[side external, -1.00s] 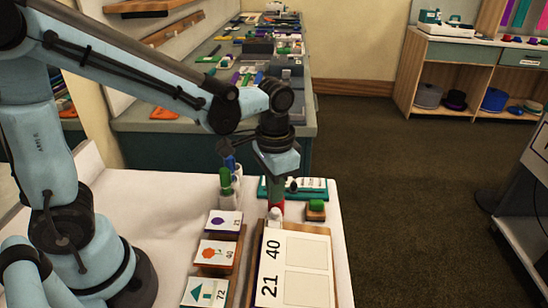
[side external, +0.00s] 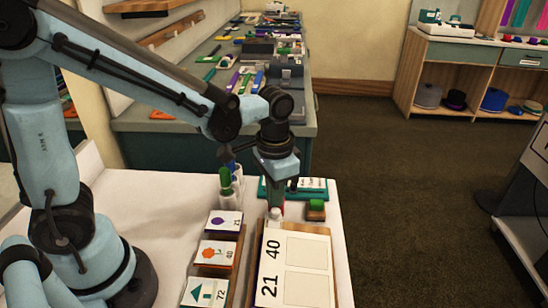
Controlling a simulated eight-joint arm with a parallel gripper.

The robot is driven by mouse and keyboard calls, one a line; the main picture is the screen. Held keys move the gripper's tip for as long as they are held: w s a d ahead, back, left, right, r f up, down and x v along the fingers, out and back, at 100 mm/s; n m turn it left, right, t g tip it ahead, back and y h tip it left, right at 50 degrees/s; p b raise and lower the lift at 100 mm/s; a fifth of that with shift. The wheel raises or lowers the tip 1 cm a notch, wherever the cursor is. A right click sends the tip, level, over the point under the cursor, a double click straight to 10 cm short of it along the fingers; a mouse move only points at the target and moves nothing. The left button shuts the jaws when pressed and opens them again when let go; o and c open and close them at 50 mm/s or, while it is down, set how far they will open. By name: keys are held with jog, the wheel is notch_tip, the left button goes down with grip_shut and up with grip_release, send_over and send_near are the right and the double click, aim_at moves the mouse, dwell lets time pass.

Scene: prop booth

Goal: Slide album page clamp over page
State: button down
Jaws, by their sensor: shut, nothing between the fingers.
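The album page (side external: 306,256) is a white sheet with "40" and "21" and two outlined boxes. It lies on a wooden board (side external: 258,262) at the front right of the white table. A small white rounded piece (side external: 274,214) stands at the page's far left corner; I cannot tell whether it is the clamp. My gripper (side external: 276,204) points down just behind and above that piece. It is shut and empty. Its fingertips are small and partly hidden, so I cannot tell whether they touch the piece.
Three picture cards lie left of the page: plum (side external: 226,223), flower (side external: 216,253) and green triangle (side external: 206,292). Bottles (side external: 228,190) stand behind them. A green-topped block (side external: 316,209) and a teal box (side external: 312,188) sit behind the page. The table's right edge is close.

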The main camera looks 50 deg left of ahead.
jog(key=shift+f, duration=1.15)
jog(key=shift+s+d, duration=0.35)
jog(key=shift+s, duration=0.05)
jog(key=shift+r, duration=0.1)
notch_tip(320, 180, up, 6)
jog(key=shift+w+a, duration=0.15)
dwell(0.9)
jog(key=s+a+r+n+t, duration=0.3)
jog(key=a+t, duration=0.4)
jog(key=shift+s, duration=0.3)
